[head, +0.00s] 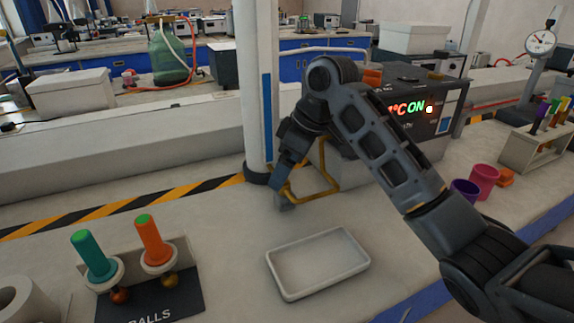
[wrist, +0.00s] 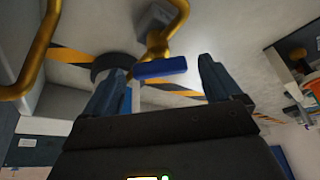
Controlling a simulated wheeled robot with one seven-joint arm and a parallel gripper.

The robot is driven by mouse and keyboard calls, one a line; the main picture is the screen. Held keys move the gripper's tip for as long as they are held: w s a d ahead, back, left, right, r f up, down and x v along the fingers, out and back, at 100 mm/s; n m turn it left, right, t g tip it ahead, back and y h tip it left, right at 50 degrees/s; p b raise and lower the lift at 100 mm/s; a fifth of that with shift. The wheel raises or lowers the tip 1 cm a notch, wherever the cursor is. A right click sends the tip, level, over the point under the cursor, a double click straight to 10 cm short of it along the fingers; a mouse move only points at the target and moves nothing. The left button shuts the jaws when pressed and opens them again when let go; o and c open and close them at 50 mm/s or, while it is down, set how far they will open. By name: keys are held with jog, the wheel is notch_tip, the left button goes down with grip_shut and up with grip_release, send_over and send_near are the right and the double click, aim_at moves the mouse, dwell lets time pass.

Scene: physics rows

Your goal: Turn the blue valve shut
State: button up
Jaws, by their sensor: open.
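The blue valve handle (wrist: 160,68) is a short flat bar on a bent brass pipe (wrist: 165,38) in the wrist view. It lies crosswise in the picture, near the pipe's lower end. My gripper (wrist: 163,72) is open, with one finger on each side of the handle in that view and gaps showing at both ends. I cannot tell whether the fingers reach the handle's depth. In the head view my gripper (head: 281,187) points down beside the brass pipe (head: 331,172), close to the white post. The blue handle is hidden there by my arm.
A white post (head: 255,80) stands just left of my gripper. A lit heater box (head: 440,105) is behind my arm. An empty white tray (head: 318,263) lies in front, and a rack with a green and an orange tube (head: 153,240) stands front left.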

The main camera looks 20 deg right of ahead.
jog(key=c, duration=1.1)
jog(key=shift+o, duration=0.2)
jog(key=shift+a+r+m+p, duration=0.1)
jog(key=shift+m+p, duration=0.2)
jog(key=shift+p, duration=0.2)
jog(key=shift+s+r+m+p, duration=0.15)
jog(key=shift+m+p, duration=0.35)
jog(key=shift+p, duration=0.4)
jog(key=m+t+h+p, duration=0.1)
jog(key=m+p, duration=0.1)
jog(key=p, duration=0.1)
jog(key=shift+a, duration=0.15)
jog(key=m+h+p, duration=0.1)
jog(key=m+p, duration=0.3)
jog(key=p, duration=0.1)
jog(key=shift+h, duration=0.3)
jog(key=shift+f+m+h+p, duration=0.2)
jog(key=shift+m+h+p, duration=0.1)
jog(key=shift+m+p, duration=0.5)
jog(key=shift+t, duration=0.3)
